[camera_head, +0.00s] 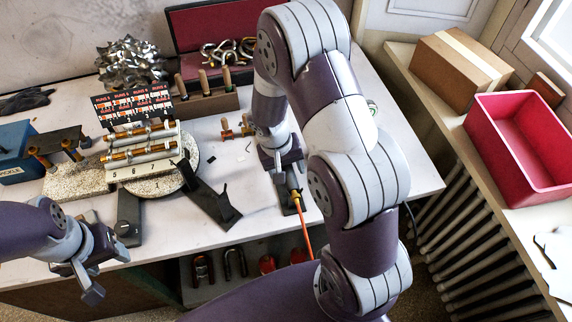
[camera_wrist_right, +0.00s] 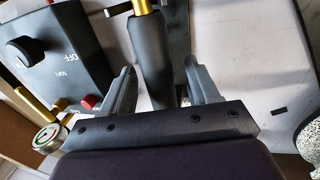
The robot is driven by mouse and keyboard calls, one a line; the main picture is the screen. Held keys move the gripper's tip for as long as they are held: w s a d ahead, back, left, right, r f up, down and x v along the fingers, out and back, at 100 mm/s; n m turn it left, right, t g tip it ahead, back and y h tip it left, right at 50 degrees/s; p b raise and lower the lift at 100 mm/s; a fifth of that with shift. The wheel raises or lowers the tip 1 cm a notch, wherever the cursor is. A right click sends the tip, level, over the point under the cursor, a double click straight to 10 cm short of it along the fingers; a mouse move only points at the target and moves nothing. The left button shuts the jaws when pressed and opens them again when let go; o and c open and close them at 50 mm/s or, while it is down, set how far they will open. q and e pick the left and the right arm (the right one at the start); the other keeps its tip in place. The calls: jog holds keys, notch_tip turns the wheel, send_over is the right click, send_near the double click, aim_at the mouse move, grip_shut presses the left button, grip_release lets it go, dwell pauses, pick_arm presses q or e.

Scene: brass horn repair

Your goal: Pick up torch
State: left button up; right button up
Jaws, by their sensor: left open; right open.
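The torch (camera_wrist_right: 152,55) has a black handle and a brass neck in the right wrist view. My right gripper (camera_wrist_right: 160,88) is open, with one finger on each side of the black handle and visible gaps between. In the head view my right gripper (camera_head: 284,165) points down over the table's front right part. The torch's brass part (camera_head: 292,181) shows just below it, with an orange hose (camera_head: 306,236) leading down past the table edge. The rest of the torch is hidden by my gripper and arm. My left gripper (camera_head: 88,278) is open and empty near the front left edge.
A black control box (camera_wrist_right: 62,55) with a knob stands left of the torch in the wrist view. A round turntable (camera_head: 186,176) with brass tubes is left of it in the head view. A pink bin (camera_head: 515,150) sits on the right shelf.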

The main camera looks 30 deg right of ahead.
jog(key=shift+d+f, duration=0.1)
jog(key=shift+f, duration=0.2)
jog(key=c, duration=1)
jog(key=shift+r, duration=0.1)
